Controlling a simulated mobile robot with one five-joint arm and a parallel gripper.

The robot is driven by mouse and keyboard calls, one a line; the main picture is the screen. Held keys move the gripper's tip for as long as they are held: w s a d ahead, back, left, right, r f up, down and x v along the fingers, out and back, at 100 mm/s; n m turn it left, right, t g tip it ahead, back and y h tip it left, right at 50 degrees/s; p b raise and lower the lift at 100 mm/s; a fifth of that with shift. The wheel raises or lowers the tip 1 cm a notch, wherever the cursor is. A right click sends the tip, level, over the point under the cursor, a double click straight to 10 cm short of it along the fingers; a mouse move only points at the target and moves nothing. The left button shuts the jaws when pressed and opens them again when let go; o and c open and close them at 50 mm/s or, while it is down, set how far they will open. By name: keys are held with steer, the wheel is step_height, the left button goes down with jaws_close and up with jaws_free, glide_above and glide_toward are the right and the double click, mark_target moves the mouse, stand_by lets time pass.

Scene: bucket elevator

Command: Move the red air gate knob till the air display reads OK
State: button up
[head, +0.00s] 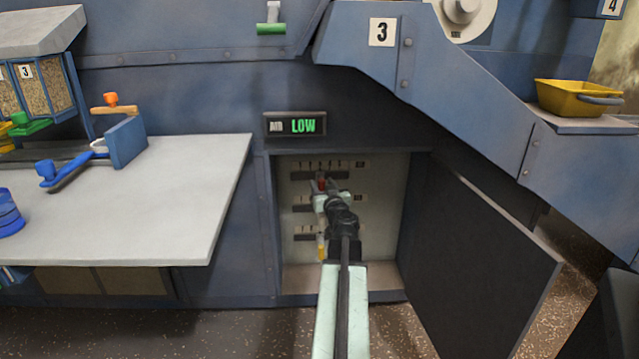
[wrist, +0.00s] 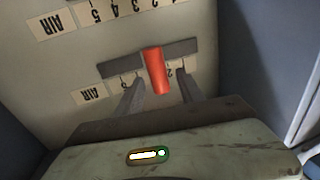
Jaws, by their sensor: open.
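The air display (head: 295,124) reads LOW in green letters. Below it is an open cabinet recess with a pale panel (head: 290,180) of numbered slots. The red air gate knob (head: 321,185) shows small at the upper slot, partly hidden by my arm. In the wrist view the red knob (wrist: 155,70) stands out from a dark slot (wrist: 122,64) with a number strip and an AIR label beside it. My gripper (wrist: 159,76) is open, with one finger on each side of the knob. Gaps show between knob and fingers. My gripper also shows in the head view (head: 321,193).
A dark cabinet door (head: 490,260) stands open at the right. Lower slots, one with a yellow knob (head: 321,243), are on the same panel. A grey table (head: 190,200) is at the left. A yellow bin (head: 578,97) sits on a ledge at the upper right.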

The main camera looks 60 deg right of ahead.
steer(key=shift+w+d, duration=0.2)
steer(key=shift+w, duration=0.3)
steer(key=shift+s, duration=0.2)
jaws_close()
stand_by(0.8)
